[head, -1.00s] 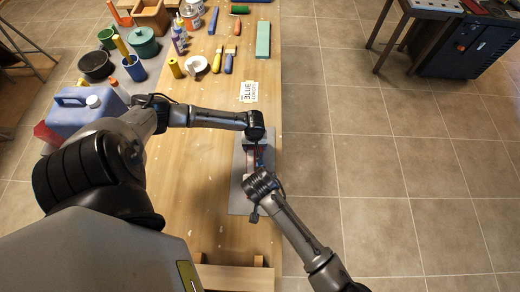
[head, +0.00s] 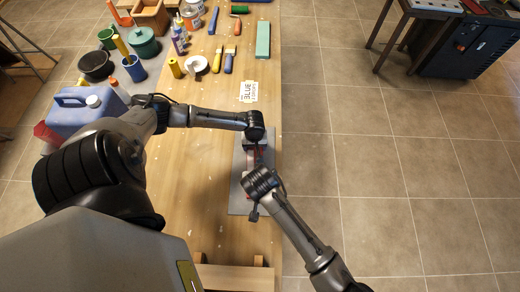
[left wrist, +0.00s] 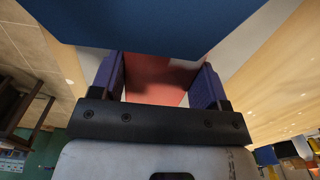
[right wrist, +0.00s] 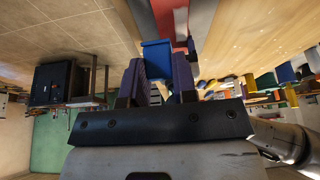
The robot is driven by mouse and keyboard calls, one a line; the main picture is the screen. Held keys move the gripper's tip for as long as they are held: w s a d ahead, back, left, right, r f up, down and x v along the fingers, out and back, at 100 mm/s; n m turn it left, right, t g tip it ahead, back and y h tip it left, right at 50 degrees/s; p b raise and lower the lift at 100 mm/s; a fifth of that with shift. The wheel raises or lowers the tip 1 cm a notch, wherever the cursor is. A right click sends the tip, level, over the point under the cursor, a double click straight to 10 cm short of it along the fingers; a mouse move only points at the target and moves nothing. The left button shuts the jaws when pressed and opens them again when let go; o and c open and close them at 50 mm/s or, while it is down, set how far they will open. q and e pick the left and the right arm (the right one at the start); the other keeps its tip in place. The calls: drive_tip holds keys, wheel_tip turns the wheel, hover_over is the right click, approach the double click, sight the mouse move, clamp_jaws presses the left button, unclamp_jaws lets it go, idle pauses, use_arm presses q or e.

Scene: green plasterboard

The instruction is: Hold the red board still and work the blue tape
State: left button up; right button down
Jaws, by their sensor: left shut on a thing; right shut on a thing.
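The red board (head: 257,157) lies over a grey mat (head: 238,190) on the wooden bench, mostly hidden by my two arms. My left gripper (left wrist: 158,75) is shut on the red board (left wrist: 152,88), which shows between its fingers in the left wrist view. A broad blue surface (left wrist: 150,22) crosses the top of that view, close to the camera. My right gripper (right wrist: 158,66) is shut on the blue tape (right wrist: 156,52), seen as a small blue block between its fingers. The red board (right wrist: 166,14) shows just beyond it. In the head view the tape is hidden.
A white sign (head: 248,92) lies on the bench beyond my left gripper. Brushes (head: 229,61), a tape roll (head: 196,65) and a green-blue block (head: 263,40) lie further back. A blue jerrycan (head: 85,112) stands at left. The near bench (head: 200,225) is mostly clear.

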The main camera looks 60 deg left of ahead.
use_arm(q)
drive_tip(key=shift+s+f, duration=0.1)
drive_tip(key=shift+f, duration=0.05)
use_arm(e)
drive_tip(key=shift+a+r, duration=0.2)
use_arm(q)
drive_tip(key=o, duration=1.1)
wheel_tip(320, 180, up, 12)
drive_tip(key=shift+a+r, duration=0.1)
drive_tip(key=shift+r, duration=0.05)
use_arm(e)
drive_tip(key=shift+d+f, duration=0.15)
drive_tip(key=shift+f, duration=0.05)
